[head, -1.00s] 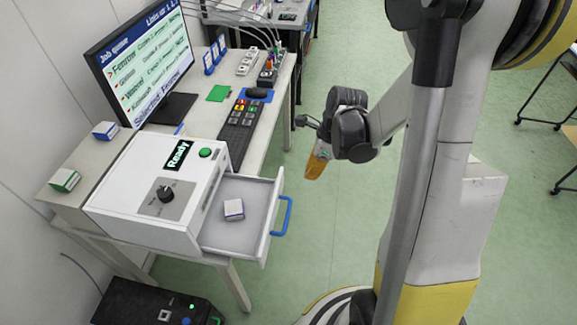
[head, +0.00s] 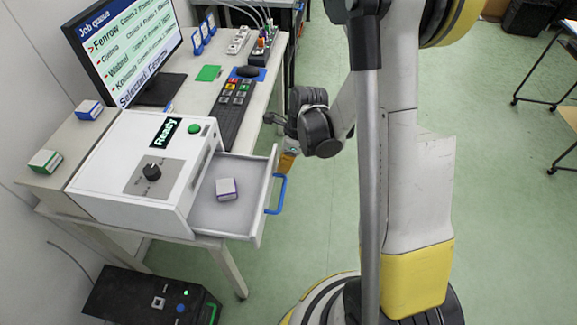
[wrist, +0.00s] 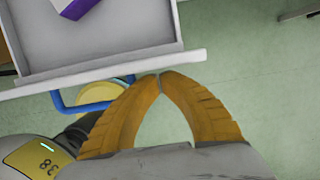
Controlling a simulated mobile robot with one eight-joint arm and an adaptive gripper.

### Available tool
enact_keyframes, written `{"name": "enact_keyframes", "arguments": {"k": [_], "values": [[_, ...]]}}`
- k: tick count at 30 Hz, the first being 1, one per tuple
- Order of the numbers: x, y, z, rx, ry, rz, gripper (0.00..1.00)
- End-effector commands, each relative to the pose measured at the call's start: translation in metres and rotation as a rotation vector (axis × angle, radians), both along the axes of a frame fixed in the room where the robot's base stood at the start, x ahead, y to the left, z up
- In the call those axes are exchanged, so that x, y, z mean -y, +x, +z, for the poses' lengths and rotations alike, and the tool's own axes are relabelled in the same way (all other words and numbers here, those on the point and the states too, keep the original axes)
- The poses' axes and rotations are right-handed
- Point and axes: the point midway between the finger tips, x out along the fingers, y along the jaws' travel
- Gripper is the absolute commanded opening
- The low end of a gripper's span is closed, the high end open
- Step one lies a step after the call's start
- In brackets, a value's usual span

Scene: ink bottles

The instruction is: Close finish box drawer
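The finish box (head: 140,175) is a white unit with a "Ready" display, a black knob and a green button. Its drawer (head: 210,211) stands open to the right, with a blue handle (head: 278,196) on its front. A small white and purple box (head: 227,189) lies in the drawer; part of it shows in the wrist view (wrist: 85,8). My gripper (head: 287,165) is just beyond the handle in the head view, partly hidden by the drawer front. In the wrist view, its orange fingertips (wrist: 160,76) meet, empty, close to the drawer front (wrist: 110,72) and right of the handle (wrist: 75,106).
A blue-white box (head: 89,110) and a green-white box (head: 45,162) sit left. A black unit (head: 130,295) stands on the floor.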

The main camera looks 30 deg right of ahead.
Motion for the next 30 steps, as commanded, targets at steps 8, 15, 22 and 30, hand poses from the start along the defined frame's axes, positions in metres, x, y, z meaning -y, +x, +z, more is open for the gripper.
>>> {"name": "enact_keyframes", "arguments": {"k": [8,15,22,30], "values": [[-0.001,0.0,0.0,0.0,0.0,0.0,0.0],[-0.018,0.013,0.0,0.001,0.0,0.003,0.0],[-0.057,0.041,-0.001,0.0,0.0,0.006,0.0],[-0.104,0.075,0.0,0.001,0.001,0.004,0.0]]}}
